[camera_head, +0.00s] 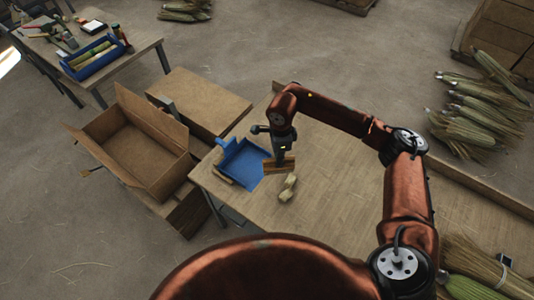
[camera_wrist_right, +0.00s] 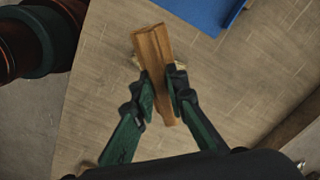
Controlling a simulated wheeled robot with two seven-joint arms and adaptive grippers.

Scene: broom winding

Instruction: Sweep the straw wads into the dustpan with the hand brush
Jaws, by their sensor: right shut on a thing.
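The blue dustpan (camera_head: 244,166) lies near the left end of the wooden table. One corner of it shows at the top of the right wrist view (camera_wrist_right: 203,12). My right gripper (camera_head: 280,152) is shut on the wooden hand brush (camera_head: 279,166), just right of the dustpan. In the right wrist view the fingers (camera_wrist_right: 163,88) grip the brush (camera_wrist_right: 153,52) from both sides. Pale straw wads (camera_head: 288,189) lie on the table just below the brush in the head view. Other pale straw (camera_head: 223,174) shows at the dustpan's left edge. My left gripper is not in view.
An open cardboard box (camera_head: 137,150) stands left of the table (camera_head: 340,172). A second table with a blue tray (camera_head: 92,57) is at upper left. Broom bundles (camera_head: 470,118) lie on the floor at right, and more straw (camera_head: 485,270) at lower right. The table's middle is clear.

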